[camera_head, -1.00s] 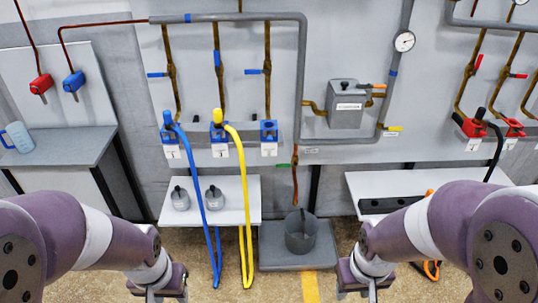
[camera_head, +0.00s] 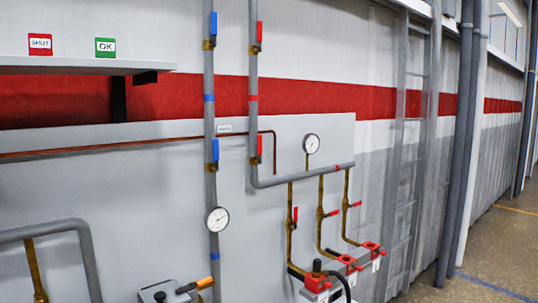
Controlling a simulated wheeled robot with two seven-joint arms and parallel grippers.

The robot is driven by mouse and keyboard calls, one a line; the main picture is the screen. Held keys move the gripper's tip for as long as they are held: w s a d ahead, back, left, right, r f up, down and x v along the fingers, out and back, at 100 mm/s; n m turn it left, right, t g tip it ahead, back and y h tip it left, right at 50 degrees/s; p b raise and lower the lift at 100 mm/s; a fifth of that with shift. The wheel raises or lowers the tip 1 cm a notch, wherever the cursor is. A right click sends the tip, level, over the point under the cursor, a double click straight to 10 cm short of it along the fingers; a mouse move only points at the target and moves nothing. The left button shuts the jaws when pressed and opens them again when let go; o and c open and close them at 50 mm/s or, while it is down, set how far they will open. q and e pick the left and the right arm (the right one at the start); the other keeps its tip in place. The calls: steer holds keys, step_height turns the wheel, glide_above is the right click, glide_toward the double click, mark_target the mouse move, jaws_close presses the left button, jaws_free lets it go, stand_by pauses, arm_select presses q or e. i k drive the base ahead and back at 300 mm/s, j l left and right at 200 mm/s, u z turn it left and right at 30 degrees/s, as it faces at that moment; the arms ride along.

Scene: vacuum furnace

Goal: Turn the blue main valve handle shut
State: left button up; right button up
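Two blue lever handles sit on the same vertical grey pipe (camera_head: 209,110). The upper blue handle (camera_head: 213,26) is near the top of the picture, above the red band. The lower blue handle (camera_head: 215,150) is at the top of the grey panel, just below a small label plate (camera_head: 225,128). Both stand upright, in line with the pipe. I cannot tell from the picture which is the main valve, as the label is too small to read. Neither of my grippers shows in this view.
Red handles (camera_head: 259,32) sit on the parallel pipe to the right. A shelf (camera_head: 70,66) at upper left carries a SHUT sign (camera_head: 40,44) and an OK sign (camera_head: 105,47). A gauge (camera_head: 217,219) is below the lower blue handle. Open floor (camera_head: 490,250) lies at right.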

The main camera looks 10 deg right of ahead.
mark_target(216, 150)
steer(key=i+l+u, duration=0.15)
steer(key=i+l, duration=0.15)
steer(key=i+l+u, duration=0.1)
steer(key=i+l, duration=0.15)
steer(key=i+l+u, duration=0.15)
steer(key=l, duration=0.3)
steer(key=i+l+u, duration=0.15)
steer(key=i+l, duration=0.2)
steer(key=i+l+u, duration=0.15)
steer(key=l, duration=0.3)
steer(key=i+l+u, duration=0.1)
steer(key=i+l, duration=0.15)
steer(key=l, duration=0.2)
